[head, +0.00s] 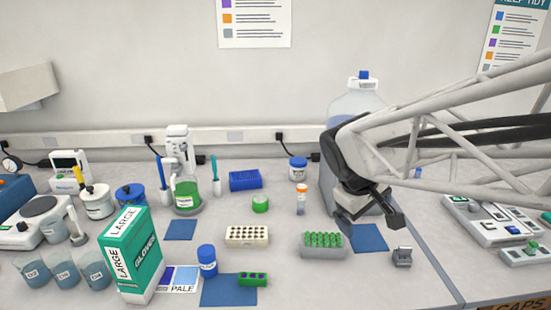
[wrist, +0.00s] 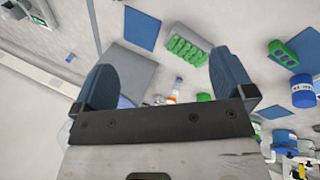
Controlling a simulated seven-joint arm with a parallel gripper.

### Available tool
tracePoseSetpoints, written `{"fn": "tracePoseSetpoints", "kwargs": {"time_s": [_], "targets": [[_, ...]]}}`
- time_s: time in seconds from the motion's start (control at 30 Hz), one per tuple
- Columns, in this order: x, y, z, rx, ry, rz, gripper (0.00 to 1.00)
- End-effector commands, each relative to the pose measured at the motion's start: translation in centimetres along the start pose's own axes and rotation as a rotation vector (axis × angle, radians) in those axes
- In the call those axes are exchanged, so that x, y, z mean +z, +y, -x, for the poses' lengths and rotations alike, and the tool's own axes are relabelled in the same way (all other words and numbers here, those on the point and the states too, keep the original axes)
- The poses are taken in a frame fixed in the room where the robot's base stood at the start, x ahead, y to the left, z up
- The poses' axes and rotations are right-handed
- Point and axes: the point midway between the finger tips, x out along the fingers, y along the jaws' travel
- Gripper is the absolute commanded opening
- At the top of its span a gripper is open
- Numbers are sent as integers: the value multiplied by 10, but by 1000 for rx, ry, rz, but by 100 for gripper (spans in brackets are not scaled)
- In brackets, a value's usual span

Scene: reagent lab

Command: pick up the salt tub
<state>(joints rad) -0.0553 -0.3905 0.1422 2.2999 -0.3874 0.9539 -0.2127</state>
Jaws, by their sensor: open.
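Several lidded tubs stand on the bench, and their labels are too small to read, so I cannot tell which is the salt tub. A white tub with a blue lid (head: 298,170) stands at the back by the wall. A blue tub with a white label (head: 207,261) stands at the front; it also shows at the right of the wrist view (wrist: 303,92). A white tub (head: 97,202) and a blue tub (head: 130,196) stand at the left. My gripper (head: 370,210) is open and empty above the right of the bench, apart from all tubs; its fingers frame the wrist view (wrist: 165,85).
A green-topped rack (head: 322,246) and a grey clip-like object (head: 402,257) stand near my gripper. A large clear jug (head: 355,103) is behind it. An orange-capped bottle (head: 301,200), a cream rack (head: 247,236) and a glove box (head: 130,255) stand further left.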

Motion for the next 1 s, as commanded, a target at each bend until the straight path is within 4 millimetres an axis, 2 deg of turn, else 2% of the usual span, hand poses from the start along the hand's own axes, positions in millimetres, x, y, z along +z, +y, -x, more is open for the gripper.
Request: {"fn": "tracePoseSetpoints", "kwargs": {"time_s": [0.5, 1.0], "targets": [[-124, 57, -30, 205, -114, 441, 100], [-252, 87, -76, 393, -241, 862, 100]]}}
